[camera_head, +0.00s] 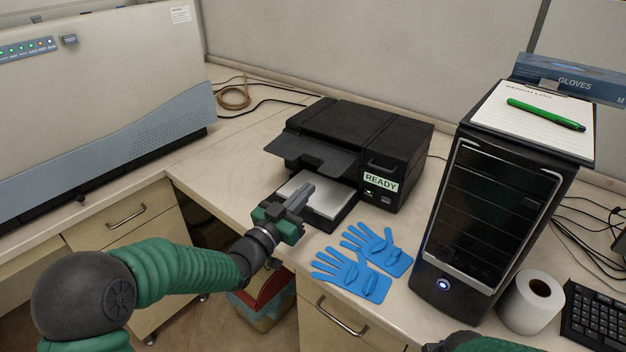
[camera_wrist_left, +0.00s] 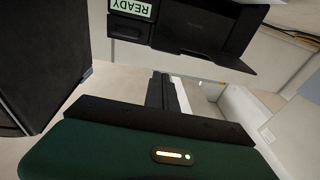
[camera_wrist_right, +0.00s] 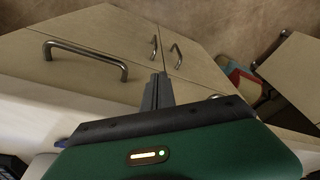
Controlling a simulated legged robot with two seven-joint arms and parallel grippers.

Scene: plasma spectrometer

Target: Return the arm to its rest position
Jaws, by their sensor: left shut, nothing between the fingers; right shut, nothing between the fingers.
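My left arm comes in from the left in the head view. Its gripper (camera_head: 302,194) is shut and empty, in front of the black printer (camera_head: 350,135) and over the front of its paper tray (camera_head: 330,212). In the left wrist view the shut fingers (camera_wrist_left: 163,88) point toward the printer (camera_wrist_left: 190,28), which appears upside down. My right gripper (camera_wrist_right: 158,90) is shut and empty in the right wrist view, with wooden cabinet fronts (camera_wrist_right: 95,50) beyond it. Only a bit of my right arm shows at the bottom edge of the head view.
Blue gloves (camera_head: 362,262) lie on the counter right of my left gripper. A black computer tower (camera_head: 490,215) carries a notepad and green pen (camera_head: 545,114). A paper roll (camera_head: 530,302) and keyboard (camera_head: 597,318) are at right. A large instrument (camera_head: 90,90) fills the left.

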